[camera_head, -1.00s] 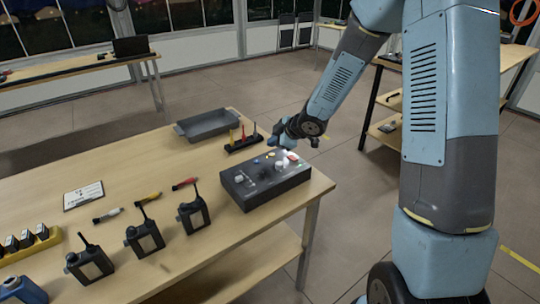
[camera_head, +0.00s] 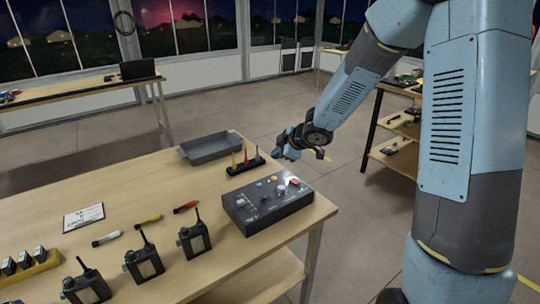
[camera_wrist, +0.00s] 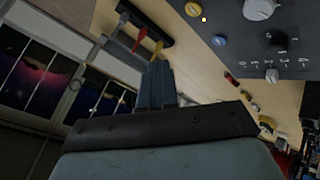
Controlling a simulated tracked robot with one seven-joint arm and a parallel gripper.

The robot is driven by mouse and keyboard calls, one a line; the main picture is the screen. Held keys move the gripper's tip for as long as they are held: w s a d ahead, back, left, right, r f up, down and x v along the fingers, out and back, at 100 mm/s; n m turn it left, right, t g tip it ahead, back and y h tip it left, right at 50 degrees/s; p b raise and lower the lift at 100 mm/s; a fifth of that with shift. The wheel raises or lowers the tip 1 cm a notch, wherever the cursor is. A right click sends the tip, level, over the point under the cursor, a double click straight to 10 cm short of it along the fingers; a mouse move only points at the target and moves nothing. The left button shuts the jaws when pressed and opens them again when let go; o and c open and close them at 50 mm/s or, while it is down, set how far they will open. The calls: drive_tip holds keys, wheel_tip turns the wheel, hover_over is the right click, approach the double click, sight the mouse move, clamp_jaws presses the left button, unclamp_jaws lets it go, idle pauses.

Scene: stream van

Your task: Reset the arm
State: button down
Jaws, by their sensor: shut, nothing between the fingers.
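My gripper (camera_head: 284,150) is at the end of my bent blue arm, raised above the far right corner of the wooden table (camera_head: 130,190). It is shut and empty, and its fingers also show in the wrist view (camera_wrist: 158,85). It is beyond the grey control box (camera_head: 268,204) and just right of the black rack with red and yellow tools (camera_head: 245,166). In the wrist view, the control box (camera_wrist: 290,40) with its knobs fills the upper right, and the rack (camera_wrist: 145,22) is beyond the fingertips. No contact shows.
A grey tray (camera_head: 212,149) lies behind the rack. Several black radios (camera_head: 194,238) stand along the front, with markers (camera_head: 148,222) and a white card (camera_head: 84,218) behind them. A shelf unit (camera_head: 400,130) stands at the right. Open floor lies beyond the table.

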drive_tip(key=s+d+r+m+t+h, duration=0.1)
drive_tip(key=s+d+r+m+h, duration=0.35)
drive_tip(key=d+r, duration=0.35)
drive_tip(key=s+d+r+m+t+h, duration=0.1)
drive_tip(key=s+d+r+m+h, duration=0.2)
drive_tip(key=s+d+r+m, duration=0.35)
drive_tip(key=s+d+r+m+g, duration=0.1)
drive_tip(key=s+d+r+m, duration=0.1)
drive_tip(key=s, duration=0.9)
drive_tip(key=s+d+r+m+g+y, duration=0.1)
drive_tip(key=s+d+r+m, duration=0.2)
drive_tip(key=s, duration=0.7)
drive_tip(key=shift+s+r+m+g, duration=0.35)
drive_tip(key=shift+r+m, duration=0.2)
drive_tip(key=shift+m, duration=0.25)
